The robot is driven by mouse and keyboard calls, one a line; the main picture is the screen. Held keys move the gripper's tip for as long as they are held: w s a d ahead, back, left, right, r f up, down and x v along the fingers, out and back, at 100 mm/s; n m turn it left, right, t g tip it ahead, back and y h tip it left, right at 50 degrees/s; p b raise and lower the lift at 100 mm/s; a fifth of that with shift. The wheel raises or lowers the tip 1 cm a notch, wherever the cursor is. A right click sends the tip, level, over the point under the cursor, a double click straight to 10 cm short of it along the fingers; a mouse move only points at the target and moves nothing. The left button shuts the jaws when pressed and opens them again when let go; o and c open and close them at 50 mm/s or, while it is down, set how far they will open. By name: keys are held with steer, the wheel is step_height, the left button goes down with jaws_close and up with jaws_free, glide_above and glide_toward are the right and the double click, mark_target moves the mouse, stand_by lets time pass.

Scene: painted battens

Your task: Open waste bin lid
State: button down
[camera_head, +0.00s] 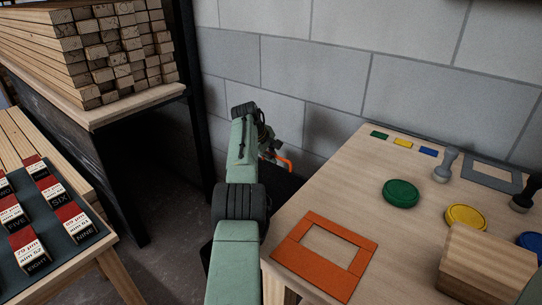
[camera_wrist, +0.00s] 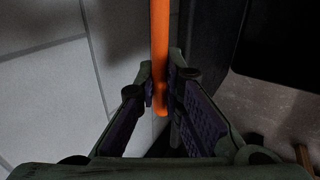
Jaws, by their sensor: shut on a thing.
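An orange bar (camera_wrist: 159,40), which looks like the waste bin's handle, runs upright from the top of the wrist view. My gripper (camera_wrist: 161,88) is shut on it near its lower end, one finger on each side. In the head view a short orange piece (camera_head: 285,162) shows beside my gripper, in the gap between the block wall and the table. A dark surface (camera_head: 277,182) below it may be the bin; most of it is hidden by my arm and the table. I cannot tell how far the lid is open.
A wooden table (camera_head: 385,155) at right holds an orange frame (camera_head: 287,255), coloured discs, stamps and a wooden block (camera_head: 485,265). The grey block wall (camera_head: 330,75) stands close behind. A rack of battens (camera_head: 115,50) and a tray of labelled boxes (camera_head: 75,255) are at left. Dark floor shows between.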

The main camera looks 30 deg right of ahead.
steer(key=shift+r, duration=0.15)
steer(key=c, duration=1.7)
jaws_free()
steer(key=shift+s+f, duration=0.1)
steer(key=shift+f, duration=0.1)
